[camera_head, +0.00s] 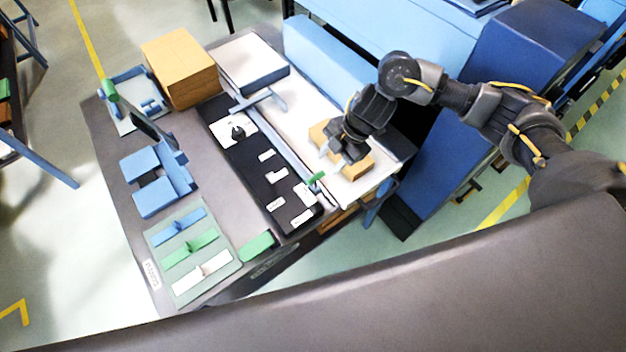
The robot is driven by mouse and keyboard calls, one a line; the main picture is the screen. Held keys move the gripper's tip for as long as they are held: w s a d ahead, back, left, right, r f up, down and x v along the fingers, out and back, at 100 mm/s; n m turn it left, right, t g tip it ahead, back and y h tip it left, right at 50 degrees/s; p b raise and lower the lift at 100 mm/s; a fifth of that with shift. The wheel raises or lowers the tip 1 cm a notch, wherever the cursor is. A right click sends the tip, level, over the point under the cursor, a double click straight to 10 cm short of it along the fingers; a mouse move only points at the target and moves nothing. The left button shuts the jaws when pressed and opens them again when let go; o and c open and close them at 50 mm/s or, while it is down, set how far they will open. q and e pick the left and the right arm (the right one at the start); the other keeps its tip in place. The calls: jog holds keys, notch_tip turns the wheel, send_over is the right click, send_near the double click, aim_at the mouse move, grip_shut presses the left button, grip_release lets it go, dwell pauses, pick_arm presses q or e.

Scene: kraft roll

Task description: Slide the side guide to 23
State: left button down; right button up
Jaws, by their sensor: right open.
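My right gripper (341,153) is open, its fingers pointing down over a tan block (358,166) on the white bed (290,114). I cannot tell whether the fingers touch the block. A long thin rail (283,150) runs along the bed's left edge, with a small green tab (316,178) near its front end. A blue T-shaped piece (260,101) crosses the rail's far end. I cannot tell for sure which of these is the side guide. No scale numbers are legible, so the 23 mark cannot be made out. My left gripper is out of view.
A black strip with white labels (277,176) lies left of the rail. A cardboard-coloured box (180,68), a blue fixture (160,177) and a panel with blue, green and white bars (193,250) stand on the grey table. A blue machine body (450,150) borders the bed's right.

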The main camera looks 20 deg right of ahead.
aim_at(317, 176)
jog(key=p+x, duration=0.1)
jog(key=x, duration=1)
jog(key=shift+w+p, duration=0.1)
jog(key=shift+p, duration=0.3)
jog(key=shift+r, duration=0.1)
grip_shut()
